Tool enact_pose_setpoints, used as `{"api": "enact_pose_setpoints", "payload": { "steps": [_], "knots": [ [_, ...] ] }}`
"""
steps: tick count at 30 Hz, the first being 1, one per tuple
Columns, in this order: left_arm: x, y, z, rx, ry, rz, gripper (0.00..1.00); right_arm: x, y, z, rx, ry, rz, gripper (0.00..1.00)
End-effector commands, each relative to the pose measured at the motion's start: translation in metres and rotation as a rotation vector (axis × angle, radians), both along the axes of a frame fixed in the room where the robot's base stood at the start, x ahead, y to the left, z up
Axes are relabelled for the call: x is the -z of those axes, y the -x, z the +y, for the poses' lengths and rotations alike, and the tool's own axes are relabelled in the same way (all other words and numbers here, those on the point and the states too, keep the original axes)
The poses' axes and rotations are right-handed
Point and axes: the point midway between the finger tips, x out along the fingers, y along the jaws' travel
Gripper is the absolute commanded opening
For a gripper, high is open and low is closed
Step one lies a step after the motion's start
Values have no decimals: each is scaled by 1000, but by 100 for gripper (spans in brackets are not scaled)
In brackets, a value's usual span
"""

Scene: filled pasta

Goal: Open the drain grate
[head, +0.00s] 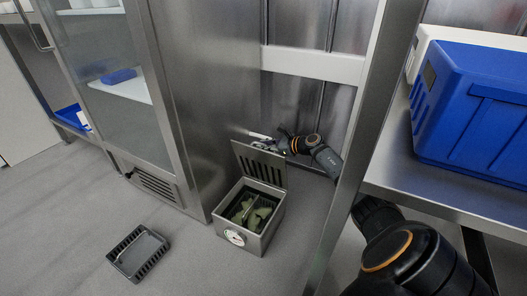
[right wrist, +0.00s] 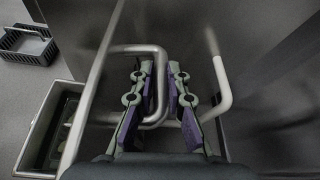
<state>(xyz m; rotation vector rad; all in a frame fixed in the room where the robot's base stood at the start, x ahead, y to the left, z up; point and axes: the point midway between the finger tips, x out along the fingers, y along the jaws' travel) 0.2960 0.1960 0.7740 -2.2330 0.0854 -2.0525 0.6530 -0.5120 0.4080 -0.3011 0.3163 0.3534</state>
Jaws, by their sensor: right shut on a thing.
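The drain grate (head: 260,163) is a slotted metal lid, raised and standing tilted up at the back edge of the drain box (head: 277,218). In the right wrist view the grate (right wrist: 94,85) shows nearly edge-on, with a bent metal bar handle (right wrist: 140,50) on it. My right gripper (head: 280,142) is at the grate's upper right edge, behind it in the head view. In the right wrist view its fingers (right wrist: 160,75) are shut on the handle bar. The open box holds greenish pieces. My left gripper is not in view.
A dark slotted basket (head: 138,252) sits on the floor at the left; it also shows in the right wrist view (right wrist: 28,43). A steel cabinet (head: 215,90) stands behind the box. A steel table (head: 440,195) with a blue crate (head: 470,115) is at right.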

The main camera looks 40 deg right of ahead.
Motion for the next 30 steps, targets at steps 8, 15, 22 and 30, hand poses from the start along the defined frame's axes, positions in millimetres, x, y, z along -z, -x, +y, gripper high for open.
{"api": "enact_pose_setpoints", "payload": {
  "steps": [8,15,22,30],
  "knots": [
    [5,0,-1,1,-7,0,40,10,2,-4,0,-31,31,0],
    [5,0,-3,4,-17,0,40,11,3,-4,-1,-32,33,0],
    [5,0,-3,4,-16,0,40,11,3,-3,-1,-32,33,33],
    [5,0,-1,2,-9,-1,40,11,3,-3,0,-31,32,37]
  ]
}}
